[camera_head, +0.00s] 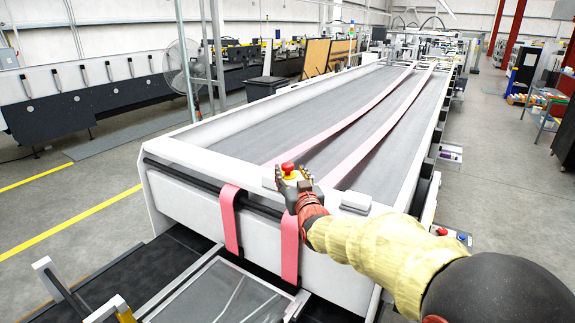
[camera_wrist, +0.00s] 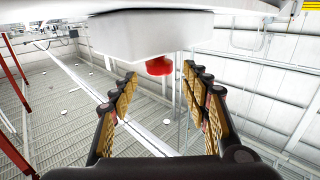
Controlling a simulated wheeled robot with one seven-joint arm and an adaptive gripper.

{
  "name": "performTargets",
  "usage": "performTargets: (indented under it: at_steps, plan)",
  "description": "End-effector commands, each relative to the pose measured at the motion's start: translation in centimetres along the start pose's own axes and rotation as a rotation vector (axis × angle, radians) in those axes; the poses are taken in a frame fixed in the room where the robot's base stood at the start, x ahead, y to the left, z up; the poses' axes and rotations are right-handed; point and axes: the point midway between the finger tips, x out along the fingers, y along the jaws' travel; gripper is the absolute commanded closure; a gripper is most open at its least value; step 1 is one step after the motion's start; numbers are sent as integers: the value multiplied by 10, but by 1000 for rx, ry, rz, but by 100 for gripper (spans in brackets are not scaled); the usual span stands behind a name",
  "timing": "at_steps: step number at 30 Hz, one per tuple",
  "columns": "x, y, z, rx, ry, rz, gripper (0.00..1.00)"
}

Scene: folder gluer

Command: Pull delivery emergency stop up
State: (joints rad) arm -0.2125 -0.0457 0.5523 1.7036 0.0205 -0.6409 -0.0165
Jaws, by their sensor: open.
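In the wrist view the red button (camera_wrist: 159,66) shows below a white box (camera_wrist: 150,38), in a picture that looks upside down. My gripper (camera_head: 291,179) is at the button in the head view and partly covers its base. In the wrist view my gripper (camera_wrist: 160,76) is open, with its two fingers apart and the red button between the tips. I cannot tell whether either finger touches it.
Two pink belts (camera_head: 231,220) run along the conveyor (camera_head: 262,130) and hang over its near end. A white block (camera_head: 356,201) sits right of my gripper on the frame. Another red button (camera_head: 441,231) and a blue one (camera_head: 462,236) are lower right.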

Motion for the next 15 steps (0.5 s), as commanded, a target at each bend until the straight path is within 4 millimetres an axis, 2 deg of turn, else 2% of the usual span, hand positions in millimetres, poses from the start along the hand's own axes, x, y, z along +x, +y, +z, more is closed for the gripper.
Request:
performTargets:
  at_steps: [6,15]
  plan:
    - [31,0,0,0,-1,0,53]
    - [51,0,0,0,-1,0,53]
